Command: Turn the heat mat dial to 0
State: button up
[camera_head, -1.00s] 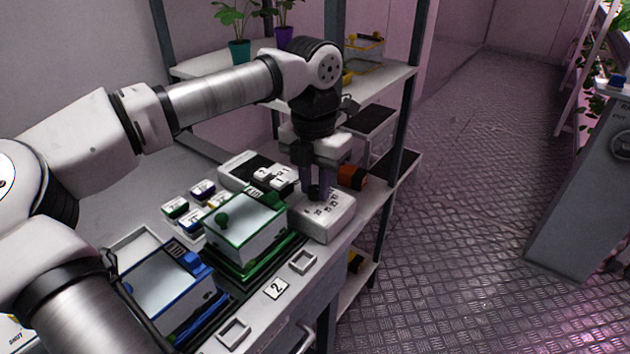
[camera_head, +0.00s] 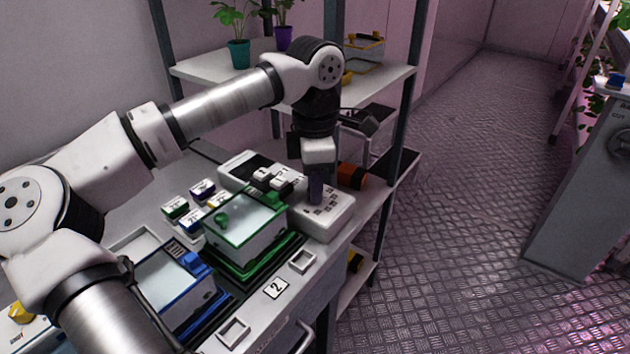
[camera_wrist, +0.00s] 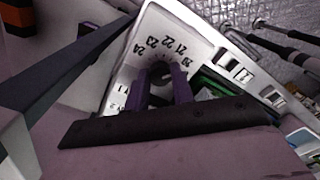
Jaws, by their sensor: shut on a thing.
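The heat mat controller is a white box (camera_head: 338,218) on the bench, with number marks on its top. In the wrist view its face (camera_wrist: 204,40) shows marks from 20 to 24 in an arc, and lower marks at the left, partly hidden. The dark round dial (camera_wrist: 158,70) sits between my two purple fingers, and its pointer cannot be made out. My gripper (camera_head: 315,196) points down onto the box, and in the wrist view (camera_wrist: 159,84) it is shut on the dial, one finger on each side.
A green-rimmed box (camera_head: 245,236) stands close left of the controller, with a blue-rimmed box (camera_head: 175,285) nearer. An orange and black object (camera_head: 352,175) lies behind it. A shelf post (camera_head: 398,150) rises at the right. The floor (camera_head: 460,220) beyond is clear.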

jog(key=m, duration=0.3)
jog(key=shift+m, duration=2.1)
jog(key=o, duration=1)
notch_tip(320, 180, up, 14)
jog(key=shift+w+d, duration=0.1)
